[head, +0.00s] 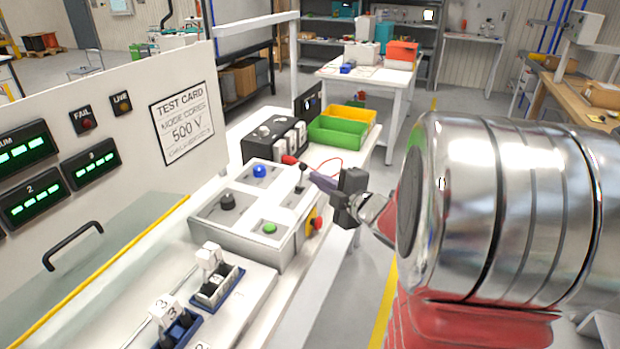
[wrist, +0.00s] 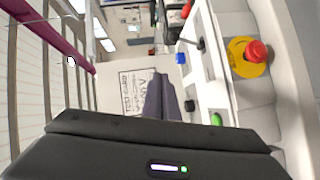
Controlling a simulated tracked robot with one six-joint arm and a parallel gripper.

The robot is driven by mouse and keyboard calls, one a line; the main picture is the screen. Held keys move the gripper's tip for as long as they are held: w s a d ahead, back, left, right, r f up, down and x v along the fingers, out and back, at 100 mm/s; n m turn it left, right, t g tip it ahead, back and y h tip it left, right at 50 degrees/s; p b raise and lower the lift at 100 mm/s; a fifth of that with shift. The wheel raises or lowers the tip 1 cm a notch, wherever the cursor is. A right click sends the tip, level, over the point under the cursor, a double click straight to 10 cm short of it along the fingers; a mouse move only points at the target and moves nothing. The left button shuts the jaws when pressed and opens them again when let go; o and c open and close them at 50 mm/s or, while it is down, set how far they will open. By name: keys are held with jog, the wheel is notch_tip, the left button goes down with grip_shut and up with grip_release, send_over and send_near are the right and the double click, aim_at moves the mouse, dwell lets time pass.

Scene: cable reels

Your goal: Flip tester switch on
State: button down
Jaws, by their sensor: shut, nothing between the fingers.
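The tester box (head: 245,240) stands on the white bench with a blue button (head: 260,171), a black knob (head: 227,201) and a green button (head: 269,228) on its top. The switch (head: 301,181) is an upright dark lever on a pale plate at the box's right rear; it also shows in the wrist view (wrist: 200,44). My gripper (head: 314,177) is shut and empty. In the head view its tips appear close to the switch, at its right; contact cannot be told. In the wrist view the fingers (wrist: 158,82) point forward, left of the switch.
A red emergency stop (head: 318,223) on a yellow disc sticks out of the box's side. Behind the box are a black unit (head: 275,138) and green (head: 337,131) and yellow bins (head: 348,114). A panel with displays and a test card (head: 182,122) stands at left.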

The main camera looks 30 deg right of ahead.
jog(key=shift+s+d+r, duration=0.1)
jog(key=shift+s+r, duration=0.1)
jog(key=shift+s, duration=0.35)
jog(key=shift+s+r, duration=0.15)
jog(key=shift+s, duration=0.35)
jog(key=shift+f, duration=0.1)
